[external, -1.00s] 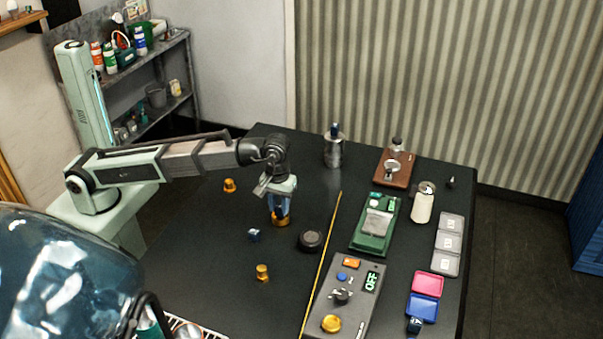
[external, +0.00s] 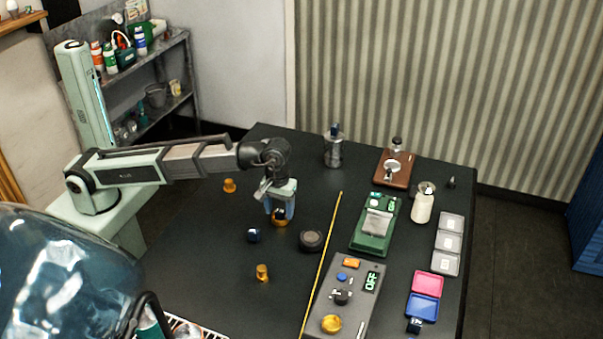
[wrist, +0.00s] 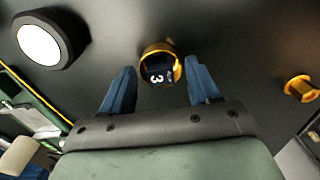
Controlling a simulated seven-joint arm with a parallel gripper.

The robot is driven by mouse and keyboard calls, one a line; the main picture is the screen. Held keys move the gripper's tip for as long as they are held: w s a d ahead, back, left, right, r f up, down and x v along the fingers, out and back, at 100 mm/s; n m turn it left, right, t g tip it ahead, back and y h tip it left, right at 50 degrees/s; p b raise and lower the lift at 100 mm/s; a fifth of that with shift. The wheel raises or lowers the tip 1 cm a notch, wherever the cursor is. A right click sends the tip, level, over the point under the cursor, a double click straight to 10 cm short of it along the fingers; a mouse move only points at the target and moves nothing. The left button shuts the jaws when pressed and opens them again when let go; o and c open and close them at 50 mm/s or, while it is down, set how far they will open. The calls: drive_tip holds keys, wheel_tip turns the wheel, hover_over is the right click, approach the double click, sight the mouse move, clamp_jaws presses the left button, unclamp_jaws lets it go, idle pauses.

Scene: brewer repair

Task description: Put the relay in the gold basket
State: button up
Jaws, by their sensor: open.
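A small gold basket (external: 279,222) stands on the dark table under my gripper. It also shows in the wrist view (wrist: 147,54) as a round gold rim. A dark block marked "3" (wrist: 158,72), which looks like the relay, sits inside that rim. My gripper (wrist: 160,85) is open, with one blue finger on each side of the basket and block. In the external view my gripper (external: 280,216) is low over the basket and hides part of it. I cannot tell whether the fingers touch the rim.
Another dark blue block (external: 254,235) lies left of a black round knob (external: 311,241). Gold pieces stand at the back left (external: 229,185) and nearer the front (external: 262,273). A green scale (external: 374,234) and grey control box (external: 343,300) are to the right.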

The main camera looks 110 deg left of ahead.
sight(280, 212)
drive_tip(key=shift+r, duration=0.1)
idle(0.5)
drive_tip(key=shift+r, duration=3.4)
